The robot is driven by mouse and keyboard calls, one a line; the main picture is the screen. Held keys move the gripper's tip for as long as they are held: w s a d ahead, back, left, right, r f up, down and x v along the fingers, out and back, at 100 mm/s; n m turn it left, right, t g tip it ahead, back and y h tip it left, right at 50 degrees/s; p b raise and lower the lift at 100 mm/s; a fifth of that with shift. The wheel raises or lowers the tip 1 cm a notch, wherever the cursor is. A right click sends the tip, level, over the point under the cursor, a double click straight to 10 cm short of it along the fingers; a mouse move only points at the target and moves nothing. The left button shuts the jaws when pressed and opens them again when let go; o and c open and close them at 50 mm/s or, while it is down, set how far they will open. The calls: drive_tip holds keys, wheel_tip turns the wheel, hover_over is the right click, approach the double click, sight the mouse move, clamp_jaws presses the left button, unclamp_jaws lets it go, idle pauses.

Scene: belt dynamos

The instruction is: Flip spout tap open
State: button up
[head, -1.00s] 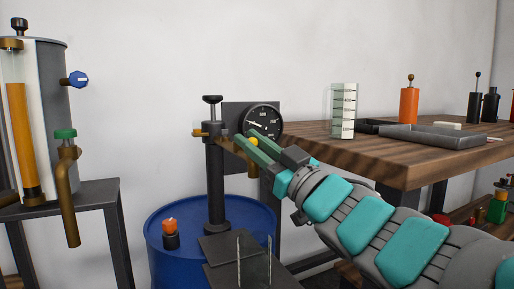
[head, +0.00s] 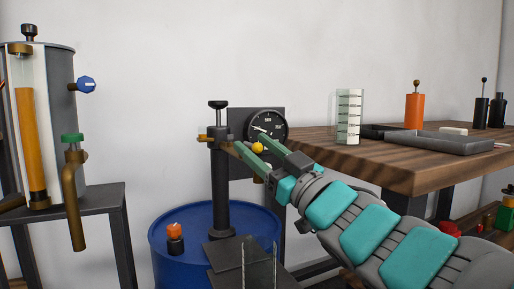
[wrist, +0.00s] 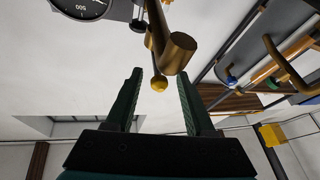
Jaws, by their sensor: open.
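A brass spout (wrist: 176,48) with a thin lever ending in a yellow ball (wrist: 159,85) shows in the wrist view. In the head view the yellow ball (head: 257,147) sits by the black post (head: 220,185), in front of the round gauge (head: 267,126). My gripper (head: 243,144) is open, its two green fingers reaching up to the post head. In the wrist view the ball appears between the fingertips of my gripper (wrist: 160,74), with a gap on both sides. The fingers hide most of the spout in the head view.
The post stands on a blue drum (head: 165,250) with an orange-topped knob (head: 175,232). A wooden table (head: 400,165) with a clear graduated cylinder (head: 348,117) and a dark tray (head: 450,142) is at right. A tank with a green-knobbed brass pipe (head: 75,195) stands at left.

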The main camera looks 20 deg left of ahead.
sight(261, 148)
drive_tip(key=v, duration=0.6)
drive_tip(key=shift+d+p, duration=0.15)
drive_tip(key=shift+p, duration=0.2)
drive_tip(key=shift+v, duration=0.8)
drive_tip(key=shift+s+f, duration=0.1)
